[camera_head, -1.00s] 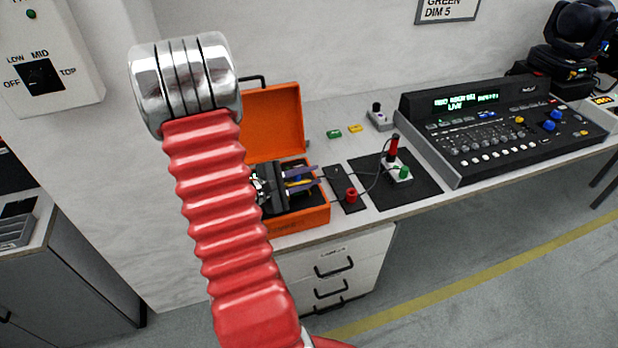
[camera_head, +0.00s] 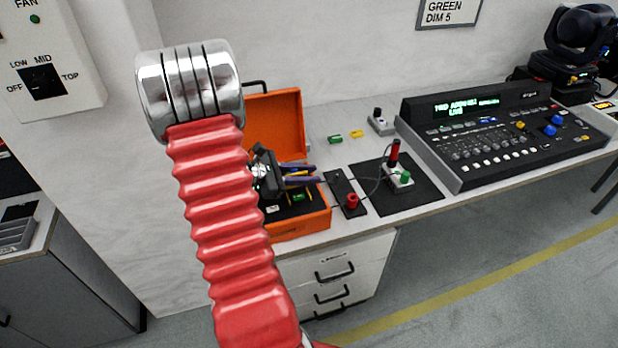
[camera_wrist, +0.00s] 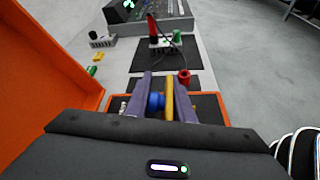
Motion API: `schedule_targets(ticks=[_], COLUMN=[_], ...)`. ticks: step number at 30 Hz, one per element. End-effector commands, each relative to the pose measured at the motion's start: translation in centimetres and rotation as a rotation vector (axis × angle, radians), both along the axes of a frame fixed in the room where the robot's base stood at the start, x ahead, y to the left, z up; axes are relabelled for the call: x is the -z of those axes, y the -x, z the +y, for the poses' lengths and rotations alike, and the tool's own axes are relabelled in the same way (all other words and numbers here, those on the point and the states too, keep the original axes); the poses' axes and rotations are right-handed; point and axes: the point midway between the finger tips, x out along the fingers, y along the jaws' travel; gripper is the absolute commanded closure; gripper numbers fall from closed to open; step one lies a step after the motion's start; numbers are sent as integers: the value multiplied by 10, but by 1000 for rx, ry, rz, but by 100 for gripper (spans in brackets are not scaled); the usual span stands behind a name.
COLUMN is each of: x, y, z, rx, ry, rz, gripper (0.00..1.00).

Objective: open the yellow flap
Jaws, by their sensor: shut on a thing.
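My gripper (camera_head: 312,175) is just above the open orange case (camera_head: 316,222), its purple fingers pointing right. In the wrist view, a blue and yellow piece (camera_wrist: 168,100) is between the fingers: a round blue part by the left finger and a yellow bar by the right one. My gripper is shut on this piece. Its lower end is hidden by my gripper body. I cannot tell whether its yellow part is a flap. No other yellow flap can be made out.
The case lid (camera_head: 276,122) stands open behind my gripper. Small green (camera_head: 335,139) and yellow (camera_head: 357,133) pieces lie on the bench. A black strip with a red knob (camera_head: 352,201), a mat with a small box (camera_head: 398,180), and a lighting console (camera_head: 500,135) stand to the right.

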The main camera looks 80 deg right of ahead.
Motion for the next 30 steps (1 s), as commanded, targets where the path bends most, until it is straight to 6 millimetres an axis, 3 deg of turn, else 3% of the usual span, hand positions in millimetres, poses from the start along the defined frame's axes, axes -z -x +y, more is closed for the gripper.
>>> schedule_targets(ticks=[15, 30], x=[4, 7], y=[-9, -10], z=[-14, -15], rx=[-7, -8], ry=[-287, -346], rz=[168, 201], gripper=[100, 100])
